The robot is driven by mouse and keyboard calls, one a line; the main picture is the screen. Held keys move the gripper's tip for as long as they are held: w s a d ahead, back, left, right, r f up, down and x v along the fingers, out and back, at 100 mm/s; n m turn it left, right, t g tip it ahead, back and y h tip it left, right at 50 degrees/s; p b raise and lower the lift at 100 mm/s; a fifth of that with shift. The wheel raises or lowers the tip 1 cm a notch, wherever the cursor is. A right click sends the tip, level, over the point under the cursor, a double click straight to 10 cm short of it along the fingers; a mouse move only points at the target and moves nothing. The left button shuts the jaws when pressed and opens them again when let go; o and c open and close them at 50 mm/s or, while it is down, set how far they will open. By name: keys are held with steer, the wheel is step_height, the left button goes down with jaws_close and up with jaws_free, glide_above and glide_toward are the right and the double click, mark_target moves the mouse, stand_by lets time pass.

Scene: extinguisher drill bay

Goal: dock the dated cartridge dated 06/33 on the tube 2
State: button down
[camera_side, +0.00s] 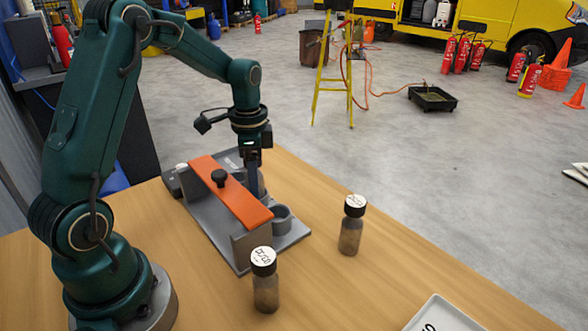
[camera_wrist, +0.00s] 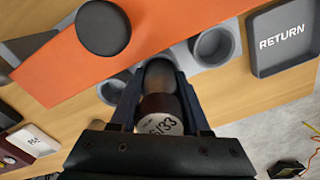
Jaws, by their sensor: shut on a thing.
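My gripper (camera_side: 254,180) is down behind the orange plate of the grey fixture (camera_side: 240,255). In the wrist view my gripper (camera_wrist: 158,92) is shut on a dark cartridge whose pale lid (camera_wrist: 160,124) reads 6/33, its first digit partly cut off. The far end of the cartridge points at the fixture; I cannot tell whether it is inside a tube. One grey tube (camera_side: 282,218) shows at the fixture's right end. The wrist view shows open tubes on either side, one at right (camera_wrist: 213,46) and one at left (camera_wrist: 112,91). No tube number is readable.
The orange plate (camera_side: 230,192) with a black knob (camera_side: 218,178) stands along the fixture. Two capped cartridges stand on the table, one in front (camera_side: 265,285) and one at right (camera_side: 351,228). A RETURN tray (camera_wrist: 262,62) is beside the tubes. A white tray (camera_side: 420,318) lies front right.

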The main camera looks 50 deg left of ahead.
steer(key=c, duration=0.7)
jaws_free()
steer(key=shift+o, duration=0.2)
steer(key=shift+r, duration=0.15)
steer(key=shift+r, duration=5.4)
